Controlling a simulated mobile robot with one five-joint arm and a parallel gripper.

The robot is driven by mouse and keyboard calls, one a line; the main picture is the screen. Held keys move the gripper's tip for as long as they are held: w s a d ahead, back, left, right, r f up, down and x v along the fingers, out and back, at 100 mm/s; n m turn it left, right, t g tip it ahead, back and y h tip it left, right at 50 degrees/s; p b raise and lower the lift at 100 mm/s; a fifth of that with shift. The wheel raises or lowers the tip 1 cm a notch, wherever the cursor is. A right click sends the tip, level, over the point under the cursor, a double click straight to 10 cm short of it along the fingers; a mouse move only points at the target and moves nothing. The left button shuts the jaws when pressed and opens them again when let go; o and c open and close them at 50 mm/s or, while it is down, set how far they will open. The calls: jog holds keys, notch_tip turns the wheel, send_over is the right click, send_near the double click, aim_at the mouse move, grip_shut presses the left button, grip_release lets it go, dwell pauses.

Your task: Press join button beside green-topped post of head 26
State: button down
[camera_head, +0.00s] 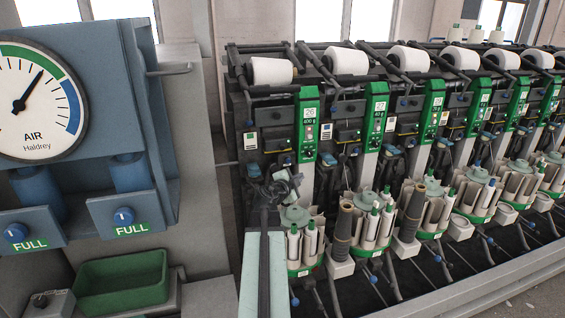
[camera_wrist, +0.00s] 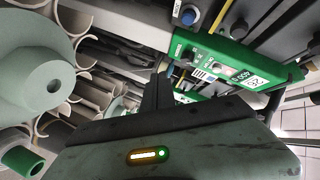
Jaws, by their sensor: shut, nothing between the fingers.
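The green panel numbered 26 (camera_head: 308,128) tops the post of the first full winding head, left of the panel numbered 27. In the wrist view this green panel (camera_wrist: 235,65) is seen tilted, with its label 26 at the right end. A round blue button (camera_wrist: 188,16) sits beyond the panel's left part in that view; I cannot tell whether it is the join button. My gripper (camera_head: 284,184) is low and left of the panel 26, over the bobbin holder. In the wrist view its dark fingers (camera_wrist: 157,92) are together and empty, apart from the panel.
A green-rimmed holder with pale tubes (camera_head: 302,245) stands below my gripper. Dark cones (camera_head: 342,232) stand along the row. At left are an air gauge (camera_head: 38,100), blue knobs marked FULL and a green bin (camera_head: 122,282). A grey rail (camera_head: 480,282) runs along the front.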

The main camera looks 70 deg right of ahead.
aim_at(288, 161)
jog(key=w+d, duration=0.6)
jog(key=shift+d, duration=0.35)
jog(key=shift+w, duration=0.1)
dwell(1.7)
jog(key=shift+w+d, duration=0.2)
jog(key=shift+d, duration=0.1)
jog(key=shift+w+d, duration=0.3)
jog(key=shift+d, duration=0.1)
dwell(0.9)
jog(key=shift+a, duration=0.1)
jog(key=shift+s+a, duration=0.45)
jog(key=shift+a, duration=0.2)
